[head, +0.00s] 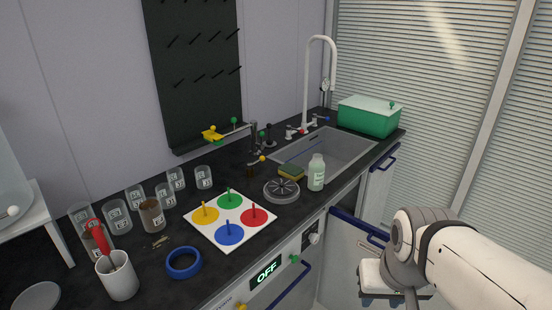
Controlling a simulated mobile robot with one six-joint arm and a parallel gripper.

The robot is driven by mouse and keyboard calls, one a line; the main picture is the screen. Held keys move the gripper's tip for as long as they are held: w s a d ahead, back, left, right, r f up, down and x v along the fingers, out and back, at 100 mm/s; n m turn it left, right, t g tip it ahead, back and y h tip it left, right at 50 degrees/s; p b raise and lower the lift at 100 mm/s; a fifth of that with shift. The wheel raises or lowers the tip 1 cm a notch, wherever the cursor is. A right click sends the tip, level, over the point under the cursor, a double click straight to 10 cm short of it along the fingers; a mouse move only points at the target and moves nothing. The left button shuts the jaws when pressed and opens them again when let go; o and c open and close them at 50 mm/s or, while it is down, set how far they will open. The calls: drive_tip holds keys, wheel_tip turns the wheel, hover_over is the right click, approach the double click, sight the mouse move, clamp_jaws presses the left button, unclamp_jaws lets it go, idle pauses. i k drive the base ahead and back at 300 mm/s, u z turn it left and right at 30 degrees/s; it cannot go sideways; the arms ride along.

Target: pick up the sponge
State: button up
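A small sponge (291,173), green and yellow, lies on the dark counter (205,255) near the front left edge of the sink. It sits just left of a pale bottle with a green label (316,174) and behind a round grey slotted disc (281,190). My arm comes in from the lower right, and its end (397,288) is low in front of the counter, well apart from the sponge. The gripper fingers are hidden or cut off by the frame's bottom edge.
A sink (335,148) with a white tap (309,85) and a green box (369,117) are behind. A white board (230,221) with coloured knobs, several glass jars, a blue ring (183,263) and a white cup (117,278) stand left. Blue handles (357,229) stick out in front.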

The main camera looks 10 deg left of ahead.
sight(289, 171)
drive_tip(key=z, duration=0.05)
drive_tip(key=i, duration=1)
drive_tip(key=u, duration=0.05)
